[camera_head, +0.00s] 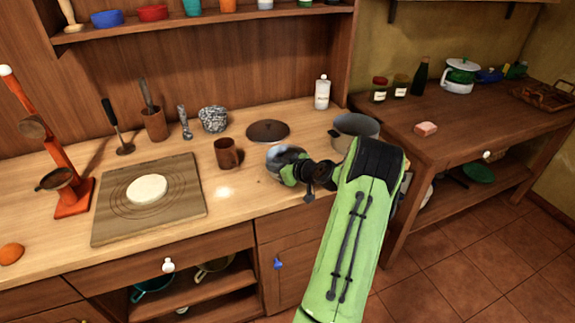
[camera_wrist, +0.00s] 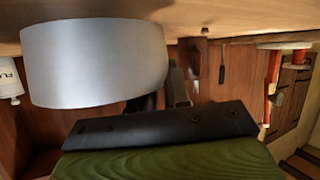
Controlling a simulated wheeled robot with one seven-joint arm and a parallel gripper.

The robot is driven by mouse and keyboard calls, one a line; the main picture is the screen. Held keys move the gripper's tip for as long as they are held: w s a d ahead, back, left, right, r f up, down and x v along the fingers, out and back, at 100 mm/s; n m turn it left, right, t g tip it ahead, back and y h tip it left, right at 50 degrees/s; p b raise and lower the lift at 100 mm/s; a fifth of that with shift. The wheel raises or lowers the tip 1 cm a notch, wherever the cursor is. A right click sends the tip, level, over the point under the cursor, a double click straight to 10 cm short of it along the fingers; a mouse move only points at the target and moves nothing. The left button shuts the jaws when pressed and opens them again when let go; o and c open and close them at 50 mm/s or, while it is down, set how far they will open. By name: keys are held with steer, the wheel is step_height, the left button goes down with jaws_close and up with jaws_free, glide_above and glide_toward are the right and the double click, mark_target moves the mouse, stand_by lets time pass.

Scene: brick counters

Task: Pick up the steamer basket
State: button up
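A round silvery metal vessel (camera_head: 284,154), which looks like the steamer basket, stands on the wooden counter to the right of the brown mug. My gripper (camera_head: 296,178) is at its near right side, low over the counter, and partly covers it. In the wrist view, where the counter appears at the top, a smooth grey cylinder wall (camera_wrist: 92,62) fills the upper left, most likely the same vessel. The dark fingers (camera_wrist: 168,90) are close beside or against that wall. Their gap is hidden, so I cannot tell whether they grip it.
A grey pot (camera_head: 355,128) stands behind my arm at the counter's right end. A brown mug (camera_head: 227,153), a flat lid (camera_head: 268,130) and a white bottle (camera_head: 322,92) stand around the vessel. A board with dough (camera_head: 147,188) lies left.

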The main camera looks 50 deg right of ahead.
steer(key=shift+f, duration=0.1)
jaws_close()
steer(key=shift+s, duration=0.1)
